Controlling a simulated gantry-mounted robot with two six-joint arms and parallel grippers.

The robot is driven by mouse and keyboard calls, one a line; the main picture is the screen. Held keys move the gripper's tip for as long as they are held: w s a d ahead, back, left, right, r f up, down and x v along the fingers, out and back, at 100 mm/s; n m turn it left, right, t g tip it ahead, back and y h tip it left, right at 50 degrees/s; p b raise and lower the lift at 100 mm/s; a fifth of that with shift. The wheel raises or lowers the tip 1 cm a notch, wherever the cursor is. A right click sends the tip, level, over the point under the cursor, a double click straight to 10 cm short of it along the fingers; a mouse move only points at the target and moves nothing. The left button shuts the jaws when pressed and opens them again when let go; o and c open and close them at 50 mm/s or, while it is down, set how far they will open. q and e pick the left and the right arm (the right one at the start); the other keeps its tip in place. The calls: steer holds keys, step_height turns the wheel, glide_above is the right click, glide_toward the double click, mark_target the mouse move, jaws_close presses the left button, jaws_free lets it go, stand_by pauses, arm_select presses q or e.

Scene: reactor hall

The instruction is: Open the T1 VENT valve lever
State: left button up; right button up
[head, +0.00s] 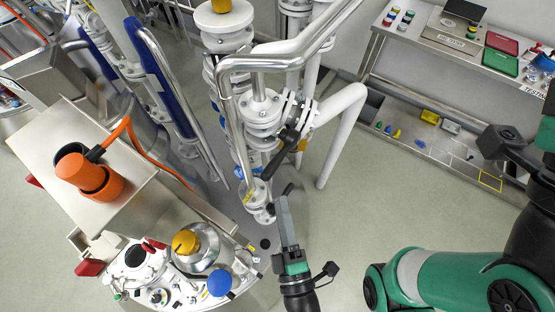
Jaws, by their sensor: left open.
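A black valve lever (283,152) sits slanted on the white flanged pipework in the middle of the head view. No T1 VENT label is readable, so I cannot tell for sure which valve it names. A small yellow tag (249,197) is on a lower white flanged fitting (258,190). My left gripper (281,208) comes up from the bottom centre, below the black lever and just right of the lower fitting. It is open and seen nearly edge-on, with nothing visible in it. Its gap to the lever is hard to judge. My right gripper cannot be made out.
Bent metal piping (285,62) arches above the valves. A vessel top with a yellow cap (186,242) and a blue knob (219,283) is at lower left, beside an orange cylinder (90,178). A steel bench (440,60) stands at upper right. Open floor (400,200) lies between.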

mark_target(274, 166)
arm_select(q)
steer(key=x, duration=1)
steer(key=shift+w+r+b, duration=0.15)
steer(key=shift+w+b, duration=0.2)
steer(key=shift+b, duration=0.05)
jaws_close()
stand_by(0.7)
